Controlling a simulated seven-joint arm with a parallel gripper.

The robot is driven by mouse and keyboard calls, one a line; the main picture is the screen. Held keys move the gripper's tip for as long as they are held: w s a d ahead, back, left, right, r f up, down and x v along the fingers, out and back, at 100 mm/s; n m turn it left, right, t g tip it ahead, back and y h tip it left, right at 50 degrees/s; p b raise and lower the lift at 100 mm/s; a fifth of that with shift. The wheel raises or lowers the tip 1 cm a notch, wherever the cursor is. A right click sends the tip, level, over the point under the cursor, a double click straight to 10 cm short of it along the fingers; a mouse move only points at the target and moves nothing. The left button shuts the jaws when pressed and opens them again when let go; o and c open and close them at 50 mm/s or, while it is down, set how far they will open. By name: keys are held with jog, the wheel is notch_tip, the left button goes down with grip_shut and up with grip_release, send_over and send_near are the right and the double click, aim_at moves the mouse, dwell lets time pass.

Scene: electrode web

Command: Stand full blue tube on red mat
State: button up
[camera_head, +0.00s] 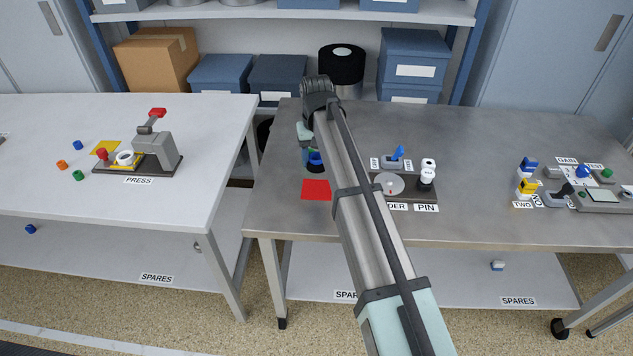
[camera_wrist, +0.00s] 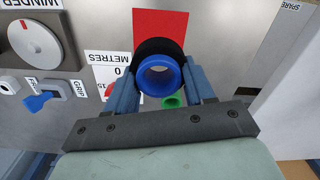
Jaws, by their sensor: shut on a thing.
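My gripper (camera_wrist: 164,82) is shut on a blue tube (camera_wrist: 160,77) with a black band around its outside, between its two blue-grey fingers. The tube's open end faces the wrist camera. In the head view, the tube (camera_head: 316,160) shows below my wrist, partly hidden by my arm. The flat red mat (camera_head: 316,190) lies on the metal table, nearer the front edge than the tube. It also shows in the wrist view (camera_wrist: 160,22), partly behind the tube. I cannot tell whether the tube touches the table.
A winder with a round grey disc (camera_head: 388,184) and white pins (camera_head: 427,174) stands right of the mat. A small green piece (camera_wrist: 174,101) is close to the gripped tube. A press (camera_head: 150,152) is on the left table, across a gap. Blue and yellow pieces (camera_head: 526,180) stand farther right.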

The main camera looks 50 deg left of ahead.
jog(key=shift+f, duration=4.15)
jog(key=shift+f, duration=0.1)
jog(key=o, duration=1.1)
notch_tip(320, 180, up, 12)
jog(key=shift+r, duration=0.15)
